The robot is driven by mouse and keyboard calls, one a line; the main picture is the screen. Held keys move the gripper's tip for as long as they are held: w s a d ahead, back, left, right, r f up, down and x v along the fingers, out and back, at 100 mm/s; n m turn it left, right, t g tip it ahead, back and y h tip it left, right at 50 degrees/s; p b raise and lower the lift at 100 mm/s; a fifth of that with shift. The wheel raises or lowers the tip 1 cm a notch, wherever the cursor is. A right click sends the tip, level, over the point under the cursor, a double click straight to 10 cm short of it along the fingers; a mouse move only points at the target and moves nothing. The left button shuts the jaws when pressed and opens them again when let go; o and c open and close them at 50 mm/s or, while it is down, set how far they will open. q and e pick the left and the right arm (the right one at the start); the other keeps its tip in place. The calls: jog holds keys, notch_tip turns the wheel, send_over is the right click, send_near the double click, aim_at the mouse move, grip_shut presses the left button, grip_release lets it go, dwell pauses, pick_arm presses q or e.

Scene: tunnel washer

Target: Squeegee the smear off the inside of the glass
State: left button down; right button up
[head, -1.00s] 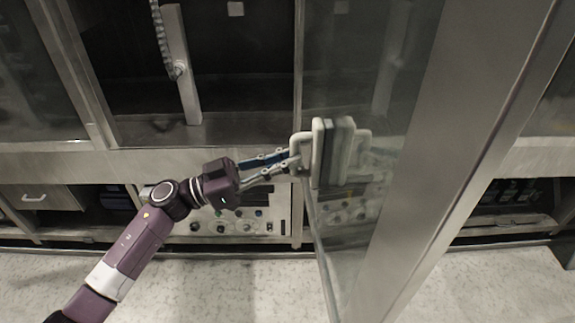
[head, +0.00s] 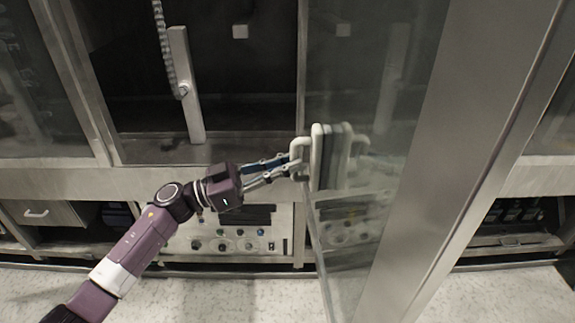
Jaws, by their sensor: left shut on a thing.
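My left gripper (head: 291,166) is shut on the pale loop handle of the squeegee (head: 317,157). The squeegee is a pale upright block held against or very close to the near face of the glass (head: 395,185); exact contact cannot be told. A mirrored copy of the squeegee shows in the glass to its right. The glass belongs to an open door with a wide metal frame (head: 470,160). I cannot make out a distinct smear on the glass. My right gripper is not in view.
Behind stands the metal washer cabinet with a dark open bay (head: 245,90) and an upright handle bar (head: 186,85). A control panel (head: 235,240) with several knobs sits below. A drawer (head: 42,213) is at lower left. The speckled floor (head: 220,295) in front is clear.

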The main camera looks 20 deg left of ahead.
pick_arm(q)
jog(key=shift+s+d+f, duration=0.1)
jog(key=shift+s+d, duration=0.1)
jog(key=shift+s, duration=0.3)
jog(key=shift+s+d+f, duration=0.1)
jog(key=shift+s+d, duration=0.1)
jog(key=shift+s, duration=0.25)
jog(key=s+d, duration=0.3)
jog(key=s, duration=0.5)
jog(key=shift+s+d+r, duration=0.15)
jog(key=shift+s, duration=0.25)
jog(key=shift+s+a+b, duration=0.1)
jog(key=shift+s+a, duration=0.25)
jog(key=shift+a, duration=0.6)
jog(key=shift+s+a+b, duration=0.15)
jog(key=shift+s+a, duration=0.2)
jog(key=shift+a, duration=0.55)
jog(key=shift+s+a+b, duration=0.1)
jog(key=shift+s+a, duration=0.25)
jog(key=shift+a, duration=0.6)
